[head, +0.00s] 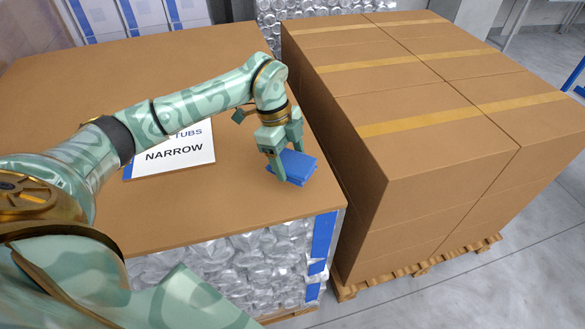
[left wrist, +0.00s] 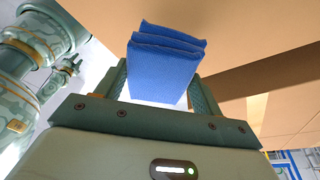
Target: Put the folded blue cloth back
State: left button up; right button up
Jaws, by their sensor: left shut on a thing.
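The folded blue cloth (head: 296,168) is in the head view near the right front corner of a brown board top (head: 220,220). My left gripper (head: 283,158) comes down on it from above and is shut on it. In the left wrist view the cloth (left wrist: 165,62) stands between the two fingers of my left gripper (left wrist: 160,90), its folded layers showing. I cannot tell whether the cloth touches the board or hangs just above it. My right gripper does not show in the head view.
A white sign reading "TUBS NARROW" (head: 175,155) lies on the board, left of the cloth. Stacked taped cartons (head: 440,140) on a pallet (head: 420,268) stand close on the right, higher than the board. Clear wrapped goods (head: 220,268) fill the space under the board.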

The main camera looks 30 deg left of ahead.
aim_at(291, 169)
pick_arm(q)
jog(key=shift+w+a+f, duration=0.15)
jog(key=shift+w+f, duration=0.4)
jog(key=shift+f, duration=0.15)
jog(key=f, duration=0.3)
jog(key=shift+w+f+b, duration=0.2)
jog(key=shift+f+b, duration=0.15)
jog(key=shift+f, duration=0.05)
jog(key=shift+r, duration=0.1)
jog(key=o, duration=0.9)
jog(key=p+v, duration=0.1)
jog(key=v, duration=1.1)
